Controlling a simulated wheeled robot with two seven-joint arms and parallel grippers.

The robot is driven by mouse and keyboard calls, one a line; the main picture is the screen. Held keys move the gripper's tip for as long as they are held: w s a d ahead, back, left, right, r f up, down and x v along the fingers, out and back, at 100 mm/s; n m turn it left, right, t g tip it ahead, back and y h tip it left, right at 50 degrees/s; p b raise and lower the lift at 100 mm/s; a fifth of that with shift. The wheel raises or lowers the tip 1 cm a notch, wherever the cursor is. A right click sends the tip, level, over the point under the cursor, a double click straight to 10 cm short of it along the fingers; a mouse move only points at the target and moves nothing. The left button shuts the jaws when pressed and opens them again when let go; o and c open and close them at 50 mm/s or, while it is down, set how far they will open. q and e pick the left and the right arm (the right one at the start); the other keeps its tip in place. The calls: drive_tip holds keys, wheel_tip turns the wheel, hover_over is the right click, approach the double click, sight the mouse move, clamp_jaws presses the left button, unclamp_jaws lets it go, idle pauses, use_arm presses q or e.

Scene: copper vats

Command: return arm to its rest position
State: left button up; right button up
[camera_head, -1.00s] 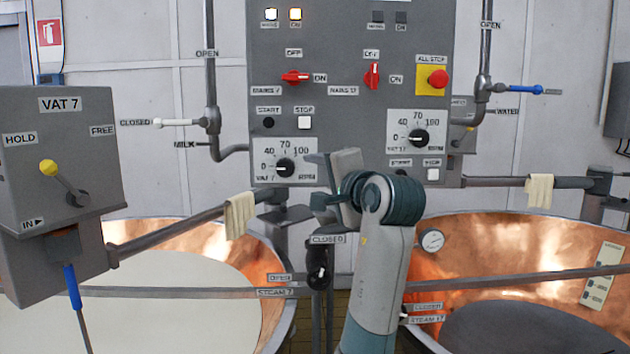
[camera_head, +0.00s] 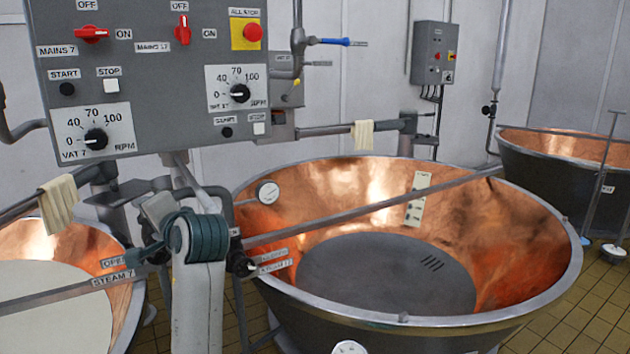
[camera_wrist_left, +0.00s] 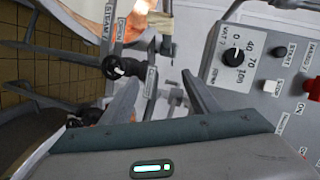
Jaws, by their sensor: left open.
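My left arm rises from the bottom of the head view, left of centre, with its teal wrist joint below the control panel (camera_head: 150,70). My left gripper (camera_head: 143,232) is partly hidden by its own wrist and by the pipes around it. In the left wrist view, the left gripper (camera_wrist_left: 163,92) is open, its two grey fingers apart with nothing between them. Beyond the fingers are the VAT 7 speed dial (camera_wrist_left: 236,58) and a black valve knob (camera_wrist_left: 118,67) by the STEAM 7 label. My right gripper is not in view.
A copper vat (camera_head: 540,240) fills the centre right, with a rail (camera_head: 370,208) across it. Another copper vat (camera_head: 115,262) with pale contents is at left. A further vat (camera_head: 560,145) stands far right. Tiled floor (camera_head: 590,315) is open at lower right.

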use_arm(q)
drive_tip(key=s+d+f+g+h, duration=0.15)
drive_tip(key=s+f, duration=0.35)
drive_tip(key=f, duration=0.6)
drive_tip(key=s+d+f+h, duration=0.1)
drive_tip(key=s+f+h, duration=0.3)
drive_tip(key=f, duration=0.7)
drive_tip(key=s+d+f+g+h, duration=0.1)
drive_tip(key=s+f, duration=0.5)
drive_tip(key=f, duration=0.5)
drive_tip(key=s+d+f+n+g+h, duration=0.1)
drive_tip(key=s+d+f+g+h, duration=0.3)
drive_tip(key=s, duration=0.6)
drive_tip(key=s+d+f+n+t+y, duration=0.1)
drive_tip(key=s+f, duration=0.5)
drive_tip(key=s, duration=0.4)
drive_tip(key=s+d+f+n+g+h, duration=0.25)
drive_tip(key=s+f, duration=0.25)
drive_tip(key=s, duration=0.4)
wheel_tip(320, 180, down, 25)
drive_tip(key=w+d+m, duration=0.1)
drive_tip(key=s+f, duration=0.6)
drive_tip(key=f, duration=0.3)
drive_tip(key=s+f, duration=0.6)
drive_tip(key=f, duration=0.3)
drive_tip(key=shift+s+a+f+t, duration=0.25)
drive_tip(key=shift+s+a+t, duration=0.05)
drive_tip(key=shift+a+t, duration=0.1)
